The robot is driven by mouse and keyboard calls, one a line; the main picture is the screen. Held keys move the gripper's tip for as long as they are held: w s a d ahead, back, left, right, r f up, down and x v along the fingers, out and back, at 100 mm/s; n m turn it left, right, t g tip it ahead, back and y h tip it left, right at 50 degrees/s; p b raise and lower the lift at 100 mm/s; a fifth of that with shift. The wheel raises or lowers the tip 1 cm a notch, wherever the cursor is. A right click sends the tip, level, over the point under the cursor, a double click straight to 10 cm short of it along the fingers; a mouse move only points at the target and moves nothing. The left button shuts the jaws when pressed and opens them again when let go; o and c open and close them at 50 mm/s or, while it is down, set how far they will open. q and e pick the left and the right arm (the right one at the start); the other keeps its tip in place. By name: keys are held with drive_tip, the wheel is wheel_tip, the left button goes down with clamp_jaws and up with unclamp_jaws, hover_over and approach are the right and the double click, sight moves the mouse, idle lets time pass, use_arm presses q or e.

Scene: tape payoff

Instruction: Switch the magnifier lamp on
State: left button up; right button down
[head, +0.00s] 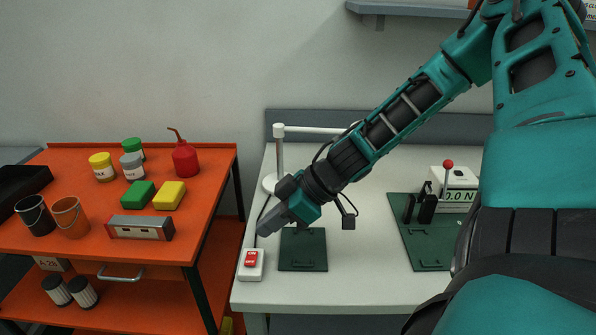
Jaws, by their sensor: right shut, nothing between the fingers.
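The magnifier lamp (279,153) stands at the back left of the white table, with a white post, a round base and a horizontal arm. My right arm hides the far end of the lamp arm, so I cannot see its head or whether it is lit. A white switch box (250,274) with a red rocker (251,259) lies at the table's front left corner. A dark cord runs behind it. My right gripper (264,231) is shut and empty, pointing down and left, a little above and right of the switch box in the picture. My left gripper is out of view.
A dark green plate (303,262) lies right of the switch box. A force gauge (459,183) on a green base stands at the right, partly behind my arm. An orange cart (85,190) with pots, buckets and a red oil can (185,160) stands left of the white table (360,285).

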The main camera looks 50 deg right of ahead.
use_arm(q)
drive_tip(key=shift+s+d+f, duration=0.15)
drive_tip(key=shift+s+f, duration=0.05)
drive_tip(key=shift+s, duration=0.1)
use_arm(e)
drive_tip(key=v, duration=0.8)
drive_tip(key=shift+d, duration=0.25)
drive_tip(key=shift+w, duration=0.1)
